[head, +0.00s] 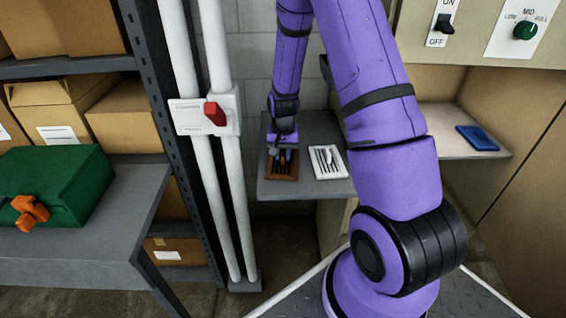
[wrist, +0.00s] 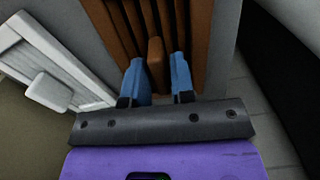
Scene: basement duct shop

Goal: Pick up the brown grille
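The brown grille (head: 284,175) lies on a grey shelf (head: 268,192). It is a slatted plate with a raised brown handle (wrist: 156,58) in its middle; the grille's slats fill the upper middle of the wrist view (wrist: 200,35). My gripper (head: 282,155) points down over the grille. In the wrist view its two blue fingers (wrist: 161,77) stand apart, one on each side of the handle. A gap shows on the handle's right; whether the left finger touches it is unclear.
A white grille (head: 328,162) with its own handle lies just right of the brown one. A blue plate (head: 477,138) lies on a ledge farther right. White pipes with a red lever (head: 215,113) stand left of the shelf. A green case (head: 55,182) sits on a grey table.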

